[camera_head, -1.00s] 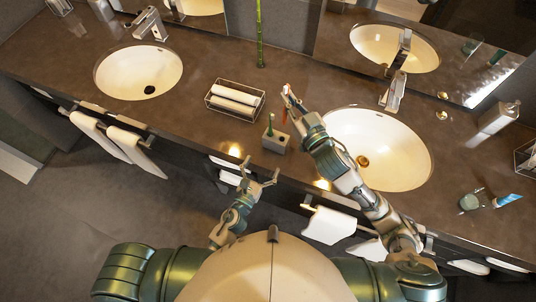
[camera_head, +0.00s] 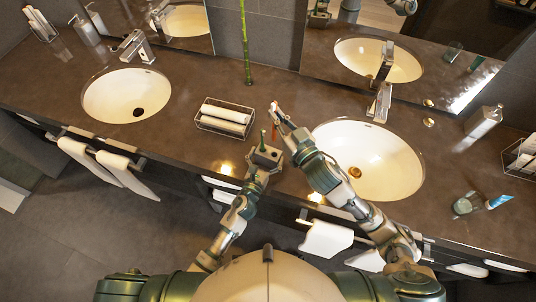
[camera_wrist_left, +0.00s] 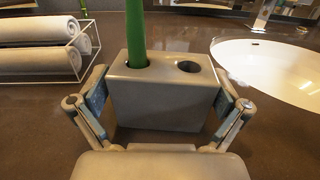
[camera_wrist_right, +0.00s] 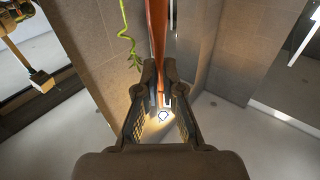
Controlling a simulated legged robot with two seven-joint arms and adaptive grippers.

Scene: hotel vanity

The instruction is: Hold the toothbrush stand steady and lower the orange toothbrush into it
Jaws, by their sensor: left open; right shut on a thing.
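The toothbrush stand (camera_wrist_left: 162,98) is a grey block with two holes, upright on the counter. A green toothbrush (camera_wrist_left: 135,35) stands in its left hole; the right hole is empty. In the head view the stand (camera_head: 266,156) is at the counter's front edge. My left gripper (camera_wrist_left: 160,110) is open, with one finger on each side of the stand; it also shows in the head view (camera_head: 264,165). My right gripper (camera_wrist_right: 160,85) is shut on the orange toothbrush (camera_wrist_right: 157,35). In the head view the right gripper (camera_head: 280,118) is above the counter, just behind and right of the stand.
A wire basket with rolled white towels (camera_head: 225,117) is left of the stand. A sink (camera_head: 370,160) is close on the right, with a tap (camera_head: 380,100) behind it. A green bamboo stalk (camera_head: 245,45) stands at the back wall.

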